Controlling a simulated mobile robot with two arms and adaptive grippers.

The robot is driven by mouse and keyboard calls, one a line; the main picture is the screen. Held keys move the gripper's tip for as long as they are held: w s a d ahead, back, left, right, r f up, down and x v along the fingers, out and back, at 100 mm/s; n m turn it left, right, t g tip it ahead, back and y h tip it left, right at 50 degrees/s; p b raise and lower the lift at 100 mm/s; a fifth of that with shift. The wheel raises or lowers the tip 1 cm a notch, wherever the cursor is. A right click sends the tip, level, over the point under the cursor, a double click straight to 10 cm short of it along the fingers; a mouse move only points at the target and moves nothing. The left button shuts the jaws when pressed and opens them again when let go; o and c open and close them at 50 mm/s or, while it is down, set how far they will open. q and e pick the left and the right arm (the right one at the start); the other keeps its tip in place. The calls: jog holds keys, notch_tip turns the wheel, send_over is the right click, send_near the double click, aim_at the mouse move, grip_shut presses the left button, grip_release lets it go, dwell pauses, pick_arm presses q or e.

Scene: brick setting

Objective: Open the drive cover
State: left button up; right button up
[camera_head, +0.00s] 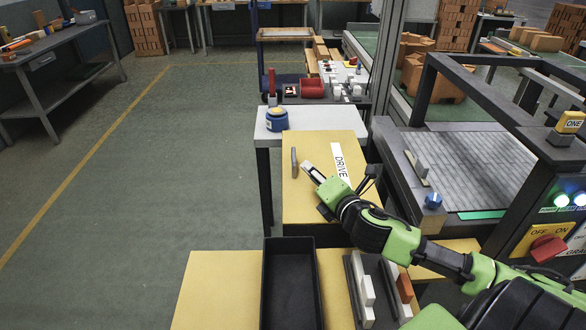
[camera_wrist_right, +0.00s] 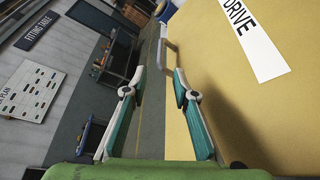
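The drive cover (camera_head: 318,202) is a yellow panel with a white "DRIVE" label, in the middle of the head view. It lies flat and looks closed. A grey-brown bar handle (camera_head: 294,162) stands at its left edge. My right gripper (camera_head: 308,168) is over the cover, just right of the handle. In the right wrist view the cover (camera_wrist_right: 240,90) fills the right side. There my right gripper (camera_wrist_right: 159,75) has its two fingers spread, with nothing between them. The handle (camera_wrist_right: 175,47) shows beyond the fingertips, apart from them. My left gripper is not in view.
A blue round container (camera_head: 277,120) stands on the grey tabletop behind the cover. A black tray (camera_head: 291,290) lies in front of it, beside white and orange blocks (camera_head: 404,288). A black machine frame (camera_head: 485,100) stands to the right. The floor at left is clear.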

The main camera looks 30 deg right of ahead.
aim_at(294, 153)
jog(key=x, duration=1.4)
jog(key=shift+s+f+p, duration=0.1)
jog(key=shift+f+p, duration=0.1)
jog(key=shift+p, duration=0.1)
grip_shut()
